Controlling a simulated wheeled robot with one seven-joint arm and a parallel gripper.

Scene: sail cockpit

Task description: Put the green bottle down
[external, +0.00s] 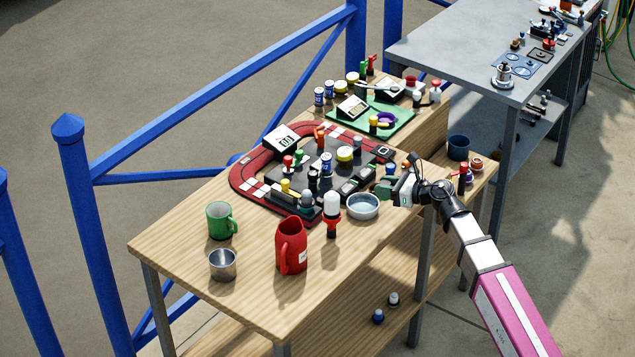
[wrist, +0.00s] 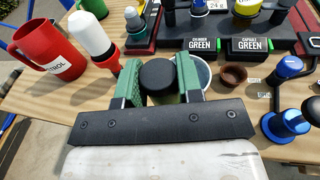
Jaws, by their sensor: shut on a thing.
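My gripper (wrist: 158,78) has its two green-padded fingers closed on the green bottle (wrist: 158,74). In the wrist view I look down on its round black cap, with a little of the greenish body below it between the fingers. In the external view my gripper (external: 384,187) is at the right edge of the wooden workbench (external: 190,265), just right of the round metal bowl (external: 363,206). The bottle is hard to tell from the fingers there. Its base is hidden, so I cannot tell whether it touches the bench.
A small brown bowl (wrist: 233,76) and a blue object (wrist: 286,122) are right of my gripper.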

